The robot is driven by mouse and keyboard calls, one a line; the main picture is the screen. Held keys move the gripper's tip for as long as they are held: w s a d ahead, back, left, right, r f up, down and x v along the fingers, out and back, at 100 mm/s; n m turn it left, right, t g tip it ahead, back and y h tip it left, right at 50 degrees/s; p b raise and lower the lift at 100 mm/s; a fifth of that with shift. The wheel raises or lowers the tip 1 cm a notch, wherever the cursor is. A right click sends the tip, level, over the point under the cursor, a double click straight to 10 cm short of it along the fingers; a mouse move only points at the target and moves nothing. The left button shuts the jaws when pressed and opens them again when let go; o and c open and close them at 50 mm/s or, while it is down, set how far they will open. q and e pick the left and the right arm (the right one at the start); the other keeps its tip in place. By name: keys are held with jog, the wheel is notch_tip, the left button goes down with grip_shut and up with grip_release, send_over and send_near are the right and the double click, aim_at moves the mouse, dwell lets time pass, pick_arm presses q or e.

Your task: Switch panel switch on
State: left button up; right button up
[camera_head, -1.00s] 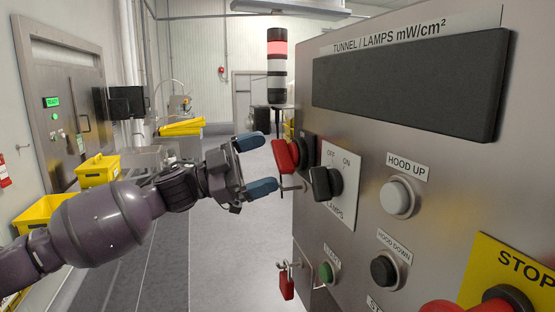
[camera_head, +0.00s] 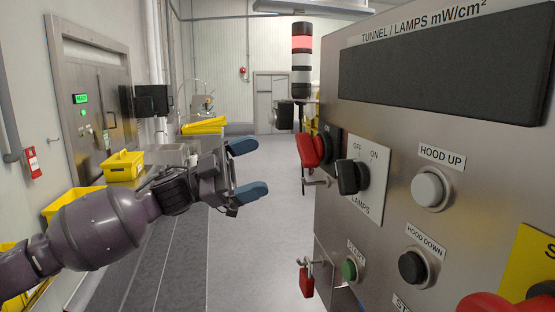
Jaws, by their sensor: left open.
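The grey control panel (camera_head: 303,243) fills the right side. Its black LAMPS rotary switch (camera_head: 351,178) sits on a white plate (camera_head: 375,190) marked OFF and ON; I cannot tell for sure which mark the knob points to. A red rotary handle (camera_head: 308,150) on a black base is on the panel's left side face. My left gripper (camera_head: 247,170) is open and empty, its blue fingertips pointing right toward the panel. It is left of the red handle and the LAMPS switch, apart from both. My right gripper is not in view.
Hood-up button (camera_head: 428,187), hood-down button (camera_head: 413,266), green start button (camera_head: 349,271) and a red stop button (camera_head: 492,304) are on the panel. A red padlock (camera_head: 306,283) hangs at its left edge. Yellow bins (camera_head: 124,165) stand left. The floor (camera_head: 255,260) between is clear.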

aim_at(299, 148)
pick_arm(q)
jog(key=s+d+r+m+t+y+b, duration=0.1)
jog(key=s+r+m+y, duration=0.1)
jog(key=m, duration=0.9)
jog(key=s+d+r+m+y, duration=0.1)
jog(key=s+r+m, duration=0.1)
jog(key=m, duration=1)
jog(key=w+d+m+t, duration=0.1)
jog(key=d+m, duration=0.1)
jog(key=m, duration=0.1)
jog(key=w+d+m+t+y+p, duration=0.1)
jog(key=w+d+m, duration=0.1)
jog(key=d+m, duration=0.1)
jog(key=w+d+m+t+p, duration=0.1)
jog(key=w+d+m, duration=0.1)
jog(key=d+m, duration=0.1)
jog(key=shift+f+m+y, duration=0.25)
jog(key=shift+m+y, duration=0.15)
jog(key=shift+w+d, duration=0.25)
jog(key=shift+d, duration=0.35)
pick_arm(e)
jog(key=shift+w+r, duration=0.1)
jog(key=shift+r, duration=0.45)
